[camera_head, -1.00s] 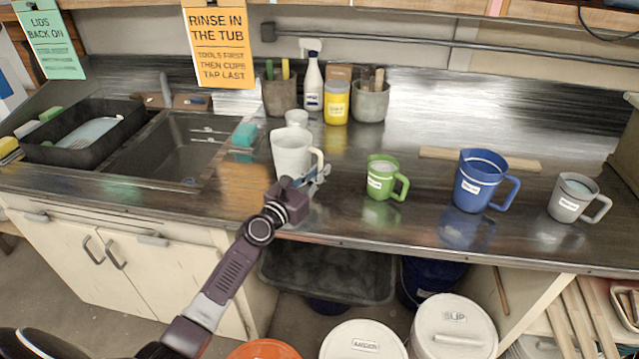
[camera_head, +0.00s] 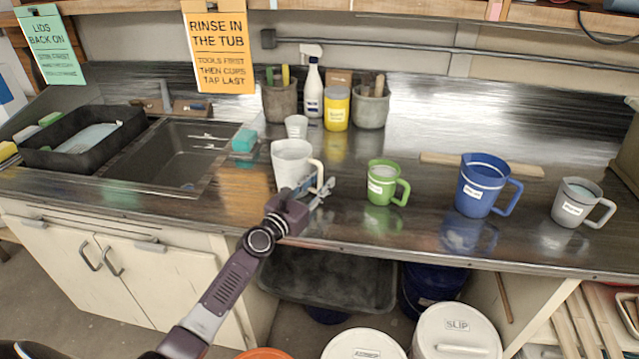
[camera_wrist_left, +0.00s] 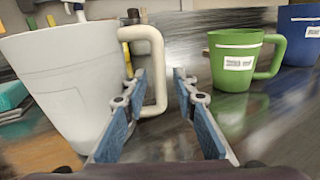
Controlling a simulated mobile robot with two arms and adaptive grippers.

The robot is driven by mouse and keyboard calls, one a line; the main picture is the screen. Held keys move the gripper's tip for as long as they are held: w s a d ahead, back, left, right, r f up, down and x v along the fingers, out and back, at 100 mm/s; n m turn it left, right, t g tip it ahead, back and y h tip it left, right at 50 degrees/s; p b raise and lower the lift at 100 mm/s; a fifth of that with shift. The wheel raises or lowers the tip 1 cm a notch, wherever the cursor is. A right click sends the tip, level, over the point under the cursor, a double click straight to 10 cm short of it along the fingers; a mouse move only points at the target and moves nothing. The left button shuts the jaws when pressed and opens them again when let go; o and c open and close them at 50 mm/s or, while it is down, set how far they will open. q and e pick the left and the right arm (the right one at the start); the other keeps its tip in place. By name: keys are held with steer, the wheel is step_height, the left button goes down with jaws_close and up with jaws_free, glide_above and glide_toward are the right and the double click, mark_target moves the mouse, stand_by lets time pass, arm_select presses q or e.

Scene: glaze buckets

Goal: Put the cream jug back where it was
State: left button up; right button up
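The cream jug (camera_head: 291,164) stands upright on the counter between the sink and the green jug (camera_head: 381,184). In the left wrist view the cream jug (camera_wrist_left: 62,85) fills the left side, its handle towards me. My left gripper (camera_head: 320,187) is at that handle. Its fingers (camera_wrist_left: 160,80) are apart in the wrist view, with the upright bar of the handle showing between their tips; contact is unclear. The blue jug (camera_head: 482,186) and the grey jug (camera_head: 580,203) stand farther right. My right gripper is not in view.
A small white cup (camera_head: 296,126) stands just behind the cream jug. Behind it are a spray bottle (camera_head: 313,90), a yellow jar (camera_head: 337,108) and tool pots. The sink (camera_head: 170,155) and a teal sponge (camera_head: 244,141) lie left. Lidded buckets (camera_head: 456,335) stand below the counter.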

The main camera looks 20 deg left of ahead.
arm_select(q)
steer(key=shift+r, duration=0.15)
steer(key=s, duration=0.3)
steer(key=s+a, duration=0.1)
steer(key=s, duration=0.6)
steer(key=shift+s+a+p, duration=0.2)
steer(key=shift+s+p, duration=0.05)
steer(key=shift+p, duration=0.05)
steer(key=shift+s+a, duration=0.1)
steer(key=shift+s, duration=0.65)
